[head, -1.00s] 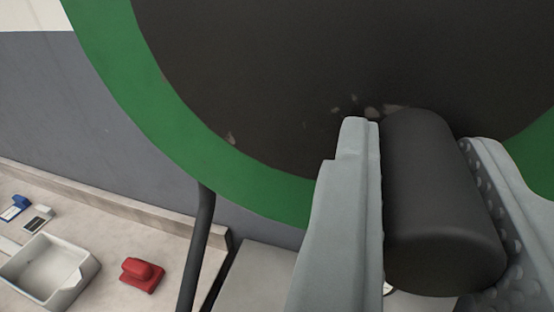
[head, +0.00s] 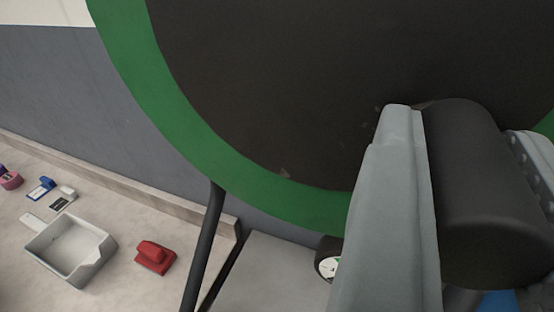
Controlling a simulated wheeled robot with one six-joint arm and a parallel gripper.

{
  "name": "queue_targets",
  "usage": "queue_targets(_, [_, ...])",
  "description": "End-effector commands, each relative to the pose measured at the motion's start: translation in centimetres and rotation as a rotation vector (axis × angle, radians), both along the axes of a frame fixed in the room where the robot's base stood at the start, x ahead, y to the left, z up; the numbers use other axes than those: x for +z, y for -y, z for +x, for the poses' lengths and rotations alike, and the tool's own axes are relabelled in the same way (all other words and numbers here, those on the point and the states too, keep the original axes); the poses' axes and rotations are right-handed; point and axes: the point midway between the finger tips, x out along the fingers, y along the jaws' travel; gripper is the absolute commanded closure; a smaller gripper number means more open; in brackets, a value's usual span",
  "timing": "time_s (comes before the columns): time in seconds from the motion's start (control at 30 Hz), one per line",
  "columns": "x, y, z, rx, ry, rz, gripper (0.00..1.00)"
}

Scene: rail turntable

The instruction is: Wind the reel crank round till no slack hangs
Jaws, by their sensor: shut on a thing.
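The reel (head: 265,110) fills the upper part of the head view, with a dark disc face and a green rim (head: 215,160). My gripper (head: 470,190) is at the right, shut on the black cylindrical crank handle (head: 485,190). One grey finger is on the handle's left side and the other shows partly at the right edge. The handle stands in front of the lower right of the disc. A black hose or cable (head: 205,245) hangs down below the rim. The crank arm and any slack are not clearly visible.
A light counter at lower left holds a white dustpan-like tray (head: 103,252), a red object (head: 155,256), a blue item (head: 42,188) and a purple item (head: 9,178). A round white-faced dial or wheel (head: 325,262) shows beside my finger. A grey wall (head: 60,90) stands behind.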

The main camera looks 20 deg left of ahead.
Motion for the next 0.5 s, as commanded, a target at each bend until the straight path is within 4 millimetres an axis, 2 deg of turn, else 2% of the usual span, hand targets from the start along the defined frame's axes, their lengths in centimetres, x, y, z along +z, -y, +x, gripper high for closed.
queue_targets(0.5, [0.57, 0.31, -0.01, 0.002, 0.001, -0.001, 1.00])
